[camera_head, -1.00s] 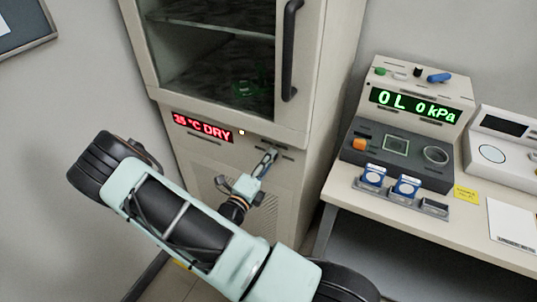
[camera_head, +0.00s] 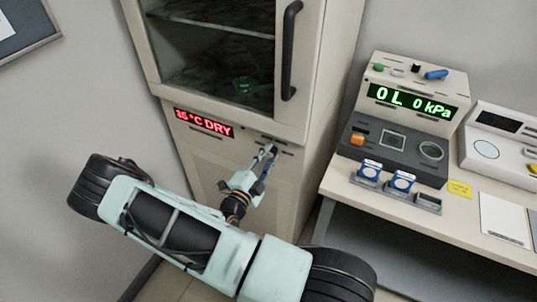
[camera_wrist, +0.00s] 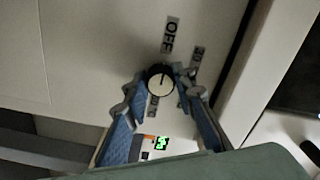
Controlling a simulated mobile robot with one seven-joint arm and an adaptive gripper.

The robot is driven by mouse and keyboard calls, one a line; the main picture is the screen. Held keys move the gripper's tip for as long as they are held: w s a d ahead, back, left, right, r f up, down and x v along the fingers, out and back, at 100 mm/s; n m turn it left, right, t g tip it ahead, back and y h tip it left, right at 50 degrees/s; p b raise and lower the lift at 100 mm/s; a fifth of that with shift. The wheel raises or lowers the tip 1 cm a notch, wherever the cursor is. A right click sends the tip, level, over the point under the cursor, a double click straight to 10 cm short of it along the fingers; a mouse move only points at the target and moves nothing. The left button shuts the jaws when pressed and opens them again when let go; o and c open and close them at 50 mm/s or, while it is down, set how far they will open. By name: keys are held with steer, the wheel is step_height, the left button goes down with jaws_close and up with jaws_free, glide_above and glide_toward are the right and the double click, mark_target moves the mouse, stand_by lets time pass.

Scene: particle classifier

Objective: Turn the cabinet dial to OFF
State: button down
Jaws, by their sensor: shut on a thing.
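The cabinet dial (camera_wrist: 160,80) is a small round knob with a pale face, a dark rim and a dark pointer line. The line runs roughly up the picture, towards the OFF label (camera_wrist: 171,36). Two other labels, too blurred to read surely, sit to the upper right and below the dial. My gripper (camera_wrist: 160,86) is shut on the dial, one blue-padded finger on each side. In the head view my gripper (camera_head: 268,152) reaches the cabinet front below the door, and its tips mostly hide the dial. The cabinet display (camera_head: 204,123) reads 35 °C DRY in red.
The cabinet's glass door (camera_head: 225,60) is shut, with a black handle (camera_head: 291,50) at its right. A bench (camera_head: 345,192) to the right carries a grey instrument (camera_head: 400,150) with a green readout and blue-capped containers. The wall is close on the left.

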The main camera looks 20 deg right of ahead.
stand_by(0.4)
steer(key=c, duration=1.6)
jaws_free()
steer(key=v, duration=1.2)
